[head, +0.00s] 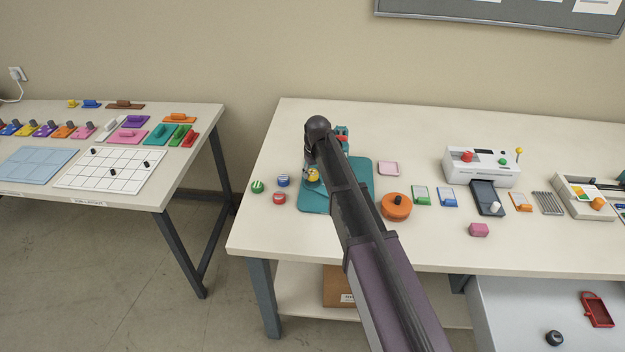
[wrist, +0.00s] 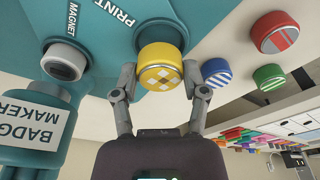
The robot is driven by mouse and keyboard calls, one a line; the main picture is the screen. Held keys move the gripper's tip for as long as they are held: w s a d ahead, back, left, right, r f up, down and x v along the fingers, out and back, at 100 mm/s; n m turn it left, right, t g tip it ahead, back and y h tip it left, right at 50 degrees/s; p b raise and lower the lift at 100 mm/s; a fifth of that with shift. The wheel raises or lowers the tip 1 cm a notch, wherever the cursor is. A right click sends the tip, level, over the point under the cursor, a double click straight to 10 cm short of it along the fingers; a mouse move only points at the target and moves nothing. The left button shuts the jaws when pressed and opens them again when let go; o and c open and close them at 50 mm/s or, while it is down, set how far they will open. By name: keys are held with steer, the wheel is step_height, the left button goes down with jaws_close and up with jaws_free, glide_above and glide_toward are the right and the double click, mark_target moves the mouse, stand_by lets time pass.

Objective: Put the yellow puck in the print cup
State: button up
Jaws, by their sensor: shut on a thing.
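The yellow puck (wrist: 162,65) has a pale checked pattern on its face. It also shows in the head view (head: 313,175). My gripper (wrist: 160,88) is shut on it, one finger on each side. The puck is at the PRINT label of the teal badge maker (head: 365,185). The print cup is mostly hidden behind the puck, so I cannot tell whether the puck is seated in it or just above it. My arm covers part of the badge maker in the head view.
Red (head: 279,198), blue (head: 283,180) and green (head: 257,186) striped pucks lie left of the badge maker. An orange round thing (head: 396,206) stands to its right. The table's front left is clear.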

steer(key=shift+f+b, duration=0.65)
steer(key=shift+f, duration=0.35)
steer(key=shift+f, duration=0.15)
steer(key=o, duration=1.1)
steer(key=shift+r, duration=0.2)
step_height(320, 180, up, 12)
steer(key=s+d+p, duration=0.1)
steer(key=p, duration=1.1)
steer(key=shift+s, duration=0.25)
steer(key=shift+f, duration=0.1)
